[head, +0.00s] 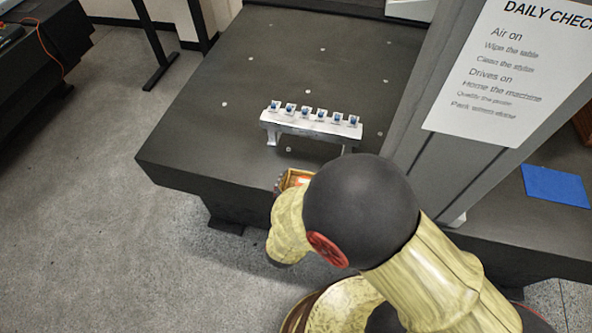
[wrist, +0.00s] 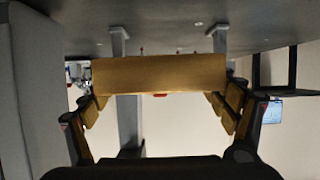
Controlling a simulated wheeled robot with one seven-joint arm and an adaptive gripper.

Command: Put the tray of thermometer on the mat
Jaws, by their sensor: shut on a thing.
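The tray (wrist: 160,74) is a tan wooden box that fills the space between the fingers of my gripper (wrist: 159,100) in the wrist view. My gripper is shut on it. In the head view only a small corner of the tray (head: 296,179) shows, with orange inside, at the near edge of the dark table; my arm hides the rest. The thermometer cannot be made out clearly; small red bits show at the tray's edges in the wrist view. The mat (head: 556,187) is a flat blue rectangle, lying bare on the dark surface at the right, well apart from the tray.
A white rack (head: 312,127) with several small blue-and-white pieces stands on the dark table (head: 205,140), just beyond the tray. A grey column (head: 440,160) with a paper checklist (head: 500,75) rises between the tray and the mat. The surface around the mat looks clear.

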